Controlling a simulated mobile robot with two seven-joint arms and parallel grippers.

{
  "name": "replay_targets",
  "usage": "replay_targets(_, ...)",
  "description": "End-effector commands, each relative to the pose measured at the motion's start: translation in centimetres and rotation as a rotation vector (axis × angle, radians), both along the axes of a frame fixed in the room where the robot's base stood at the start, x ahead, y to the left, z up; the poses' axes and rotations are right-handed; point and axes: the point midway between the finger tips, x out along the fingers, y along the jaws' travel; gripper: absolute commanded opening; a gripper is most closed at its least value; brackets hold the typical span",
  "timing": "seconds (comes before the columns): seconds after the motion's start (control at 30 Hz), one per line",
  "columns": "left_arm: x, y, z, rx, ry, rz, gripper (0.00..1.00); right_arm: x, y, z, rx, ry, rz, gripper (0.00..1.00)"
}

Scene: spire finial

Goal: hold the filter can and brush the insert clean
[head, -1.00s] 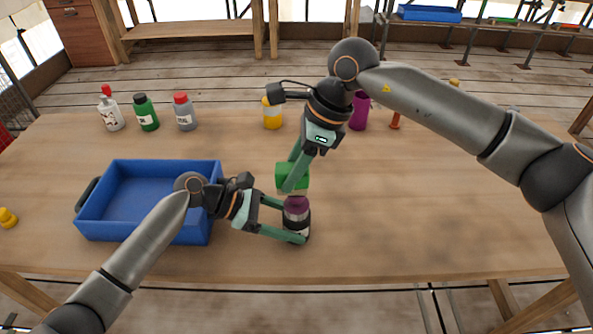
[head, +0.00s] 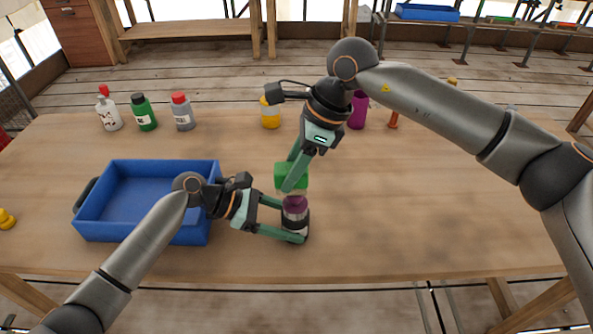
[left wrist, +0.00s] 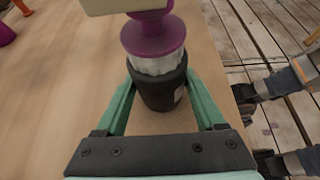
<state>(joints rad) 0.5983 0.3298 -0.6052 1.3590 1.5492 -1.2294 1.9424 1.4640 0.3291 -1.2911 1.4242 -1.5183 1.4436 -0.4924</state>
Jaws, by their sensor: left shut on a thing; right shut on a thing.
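The filter can (head: 297,224) is dark, with a pale ribbed insert (left wrist: 158,65) and a purple flanged top (left wrist: 152,36). It stands upright near the table's front edge. My left gripper (head: 292,222) is shut around the can's body from the left; its green fingers show on both sides of the can in the left wrist view. My right gripper (head: 289,180) is shut on a green brush (head: 293,170) directly above the can. The brush's pale underside (left wrist: 125,5) shows at the top of the left wrist view, at the purple top. Whether they touch is unclear.
A blue open tray (head: 150,165) stands left of the can. Several bottles, such as the green bottle (head: 143,113), stand at the back left. A yellow container (head: 270,115), a purple vessel (head: 358,112) and an orange item (head: 394,119) stand behind. The table's right half is clear.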

Motion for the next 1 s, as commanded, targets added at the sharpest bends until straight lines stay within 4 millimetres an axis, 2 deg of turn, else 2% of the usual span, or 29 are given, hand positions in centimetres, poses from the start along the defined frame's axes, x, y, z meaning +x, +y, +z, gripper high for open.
replay_targets(0.17, 0.0, 0.0, 0.0, 0.000, 0.000, 0.000, 0.40, 0.1, 0.1, 0.0, 0.000, -0.001, 0.000, 0.00)
replay_targets(0.63, 0.0, 0.0, 0.0, 0.000, 0.000, 0.001, 0.40, -1.4, -1.5, -0.2, -0.002, 0.001, 0.000, 0.00)
replay_targets(1.0, 0.0, 0.0, 0.0, 0.000, 0.000, 0.000, 0.40, -0.2, -0.2, -0.1, -0.002, 0.001, -0.001, 0.00)
